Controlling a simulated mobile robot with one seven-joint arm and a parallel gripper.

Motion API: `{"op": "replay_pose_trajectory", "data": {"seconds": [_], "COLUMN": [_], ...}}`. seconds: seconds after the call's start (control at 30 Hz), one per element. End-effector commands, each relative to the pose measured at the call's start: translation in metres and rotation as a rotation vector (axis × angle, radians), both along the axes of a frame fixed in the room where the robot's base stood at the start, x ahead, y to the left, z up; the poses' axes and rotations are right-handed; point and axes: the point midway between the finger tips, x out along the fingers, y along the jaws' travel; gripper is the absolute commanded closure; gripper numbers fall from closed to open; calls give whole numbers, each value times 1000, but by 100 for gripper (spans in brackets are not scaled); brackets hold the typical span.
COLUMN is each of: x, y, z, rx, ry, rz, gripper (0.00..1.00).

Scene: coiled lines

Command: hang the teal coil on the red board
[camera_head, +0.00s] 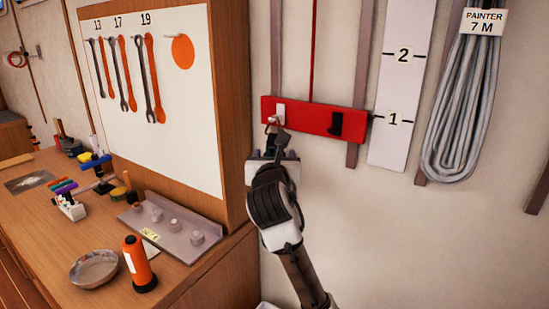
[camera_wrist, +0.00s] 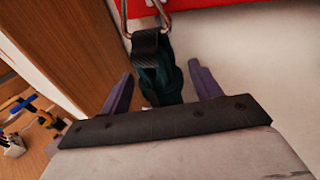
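The red board (camera_head: 308,119) is fixed across the wall, with a white hook (camera_head: 281,111) at its left and a black hook (camera_head: 336,124) at its right. My gripper (camera_head: 279,145) is just below the white hook. In the wrist view the teal coil (camera_wrist: 162,86), dark and bunched, lies between my two purple fingers (camera_wrist: 161,80), with narrow gaps on both sides. A black band (camera_wrist: 146,42) wraps its top and joins a metal ring (camera_wrist: 146,12) in front of the red board. Whether the ring sits on the hook is hidden.
A grey coil (camera_head: 462,105) hangs at the right under a label. A white numbered strip (camera_head: 400,85) stands beside the board. The wooden tool cabinet (camera_head: 228,100) is close at the left, above a cluttered bench (camera_head: 40,235). The wall below the board is clear.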

Motion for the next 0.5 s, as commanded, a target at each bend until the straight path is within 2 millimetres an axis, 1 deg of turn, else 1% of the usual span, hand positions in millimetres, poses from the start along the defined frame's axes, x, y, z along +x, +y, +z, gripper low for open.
{"op": "replay_pose_trajectory", "data": {"seconds": [0.03,0.07,0.37,0.47,0.5], "x": [0,0,-1,-9,-15], "y": [0,0,0,1,1], "z": [0,0,-2,-2,-2], "rx": [0,0,0,0,0], "ry": [1,1,4,1,1], "rz": [0,0,0,1,0], "gripper": [30,27,27,27,27]}}
